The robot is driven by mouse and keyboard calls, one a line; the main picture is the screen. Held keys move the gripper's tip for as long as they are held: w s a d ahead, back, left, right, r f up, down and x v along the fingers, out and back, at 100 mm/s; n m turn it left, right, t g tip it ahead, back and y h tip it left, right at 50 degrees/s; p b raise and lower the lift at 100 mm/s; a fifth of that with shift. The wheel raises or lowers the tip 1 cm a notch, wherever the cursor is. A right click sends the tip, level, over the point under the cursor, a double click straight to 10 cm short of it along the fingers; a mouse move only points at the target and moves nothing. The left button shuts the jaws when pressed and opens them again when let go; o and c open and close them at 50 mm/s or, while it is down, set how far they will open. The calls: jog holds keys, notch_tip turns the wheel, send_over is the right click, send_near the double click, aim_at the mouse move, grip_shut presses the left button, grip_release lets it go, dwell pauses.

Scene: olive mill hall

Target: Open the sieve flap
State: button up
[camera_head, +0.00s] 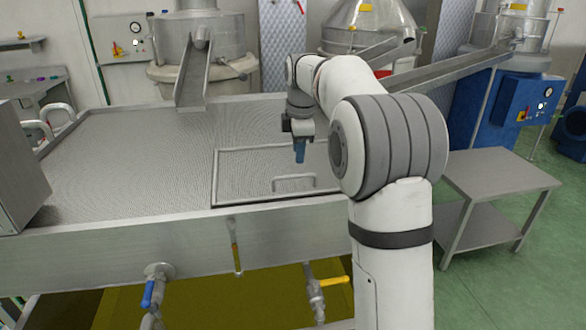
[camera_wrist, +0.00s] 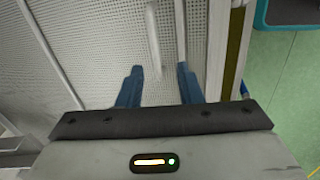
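The sieve flap (camera_head: 240,175) is a rectangular mesh panel set in the perforated top of a long steel tank, lying flat and closed in its frame. A metal bar handle (camera_head: 294,183) stands near its front edge. My gripper (camera_head: 299,158) hangs above the flap, pointing down, with its blue fingers apart. In the wrist view, my gripper (camera_wrist: 160,70) is open and empty. The handle (camera_wrist: 153,38) lines up with the gap between the fingertips, below and ahead of them. The flap's mesh (camera_wrist: 105,55) fills much of that view. My arm hides the flap's right side.
The tank's front wall (camera_head: 130,255) carries a blue-handled valve (camera_head: 148,293) and a yellow-handled valve (camera_head: 332,281). A metal chute (camera_head: 192,80) reaches over the tank's back. A steel side table (camera_head: 500,170) stands at right, with open green floor in front.

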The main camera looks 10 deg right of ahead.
aim_at(296, 176)
jog(key=shift+n, duration=0.3)
jog(key=f, duration=0.2)
jog(key=w+f, duration=0.1)
jog(key=f, duration=0.2)
jog(key=w+f, duration=0.1)
jog(key=f, duration=0.1)
jog(key=shift+w+f, duration=0.2)
jog(key=shift+f, duration=0.2)
jog(key=shift+c, duration=0.2)
grip_shut()
jog(key=shift+r, duration=0.1)
